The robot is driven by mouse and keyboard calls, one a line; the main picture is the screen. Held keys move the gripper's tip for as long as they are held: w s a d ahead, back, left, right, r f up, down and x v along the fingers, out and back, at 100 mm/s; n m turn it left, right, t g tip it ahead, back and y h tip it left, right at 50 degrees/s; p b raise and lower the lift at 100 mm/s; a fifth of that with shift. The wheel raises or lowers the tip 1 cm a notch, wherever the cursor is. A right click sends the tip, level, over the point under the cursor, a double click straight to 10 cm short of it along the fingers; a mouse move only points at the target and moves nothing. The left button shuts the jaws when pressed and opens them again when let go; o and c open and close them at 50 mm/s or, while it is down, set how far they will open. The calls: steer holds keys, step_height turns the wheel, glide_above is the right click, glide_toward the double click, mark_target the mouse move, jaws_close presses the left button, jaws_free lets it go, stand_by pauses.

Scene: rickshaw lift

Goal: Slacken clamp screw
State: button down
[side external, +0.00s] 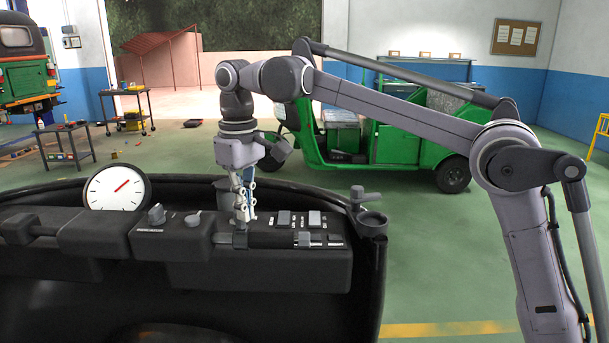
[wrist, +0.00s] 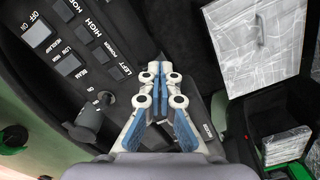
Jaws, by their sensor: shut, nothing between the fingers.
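My gripper (side external: 241,216) points down over the dark dashboard (side external: 300,270), close above a dark horizontal bar with a small grey block (side external: 240,239). Its fingers look closed with nothing held; in the wrist view my gripper (wrist: 159,72) shows pale linkages and blue pads against the black panel. I cannot tell whether the fingertips touch the panel. No part can be surely identified as the clamp screw. A grey slider-like piece (side external: 305,240) sits on the bar to the right.
A white round gauge (side external: 118,188) and grey knobs (side external: 157,214) stand left of my gripper. Labelled switches (side external: 314,218) lie to its right; the wrist view shows labelled switches (wrist: 69,66) and a grey knob (wrist: 88,116). A green rickshaw (side external: 395,145) stands behind.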

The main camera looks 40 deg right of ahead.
steer(key=shift+d, duration=0.6)
steer(key=shift+w+d, duration=0.3)
steer(key=shift+d, duration=0.15)
steer(key=shift+s, duration=0.1)
stand_by(0.5)
steer(key=shift+s+d, duration=0.2)
step_height(320, 180, up, 6)
stand_by(0.6)
step_height(320, 180, down, 6)
steer(key=a, duration=0.2)
steer(key=shift+a, duration=0.3)
stand_by(0.6)
